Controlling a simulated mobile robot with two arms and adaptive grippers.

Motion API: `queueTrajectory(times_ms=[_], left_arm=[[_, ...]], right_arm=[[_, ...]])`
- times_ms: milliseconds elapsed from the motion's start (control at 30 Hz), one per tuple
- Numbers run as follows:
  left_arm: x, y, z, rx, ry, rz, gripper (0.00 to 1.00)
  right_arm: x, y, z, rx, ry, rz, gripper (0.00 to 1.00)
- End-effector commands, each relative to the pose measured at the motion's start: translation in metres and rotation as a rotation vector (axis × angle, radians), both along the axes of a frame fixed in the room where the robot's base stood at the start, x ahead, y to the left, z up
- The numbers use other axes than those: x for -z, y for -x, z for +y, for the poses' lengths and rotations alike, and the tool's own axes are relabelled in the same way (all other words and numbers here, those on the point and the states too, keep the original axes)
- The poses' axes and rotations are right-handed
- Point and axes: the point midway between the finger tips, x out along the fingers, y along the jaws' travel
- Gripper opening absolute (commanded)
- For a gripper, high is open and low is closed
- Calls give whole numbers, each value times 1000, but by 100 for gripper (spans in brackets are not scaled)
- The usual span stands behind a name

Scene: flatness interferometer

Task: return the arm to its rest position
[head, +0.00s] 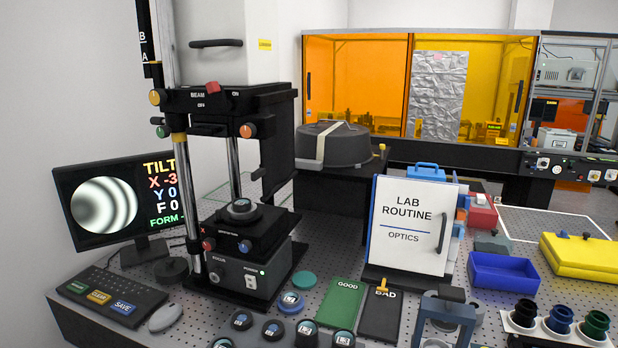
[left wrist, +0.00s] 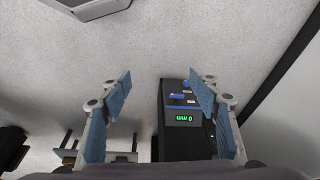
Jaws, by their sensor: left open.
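My left gripper (left wrist: 160,88) shows in the left wrist view, with its two blue-padded fingers spread wide apart. It is open and nothing is between the fingers. Beyond the fingers is a black box (left wrist: 174,142) with blue parts on top and a green display that reads "0 mm" upside down. A pale speckled surface fills most of the background. Neither of my grippers is seen in the head view, and the right one is in no view.
The interferometer (head: 230,180) stands at centre left beside a fringe monitor (head: 104,205). A LAB ROUTINE board (head: 413,225), green GOOD pad (head: 340,305), black BAD pad (head: 382,316), blue tray (head: 503,273) and yellow case (head: 580,258) crowd the perforated bench.

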Motion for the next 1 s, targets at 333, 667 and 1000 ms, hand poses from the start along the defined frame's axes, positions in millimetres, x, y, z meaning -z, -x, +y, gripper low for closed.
queueTrajectory(times_ms=[333, 667, 1000], left_arm=[[157, 84, 12, 16, -10, 82, 56], [226, 176, 30, 28, -17, 129, 56], [233, 193, 33, 30, -19, 135, 56]], right_arm=[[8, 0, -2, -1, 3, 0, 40], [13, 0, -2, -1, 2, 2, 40], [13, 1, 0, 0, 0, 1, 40]])
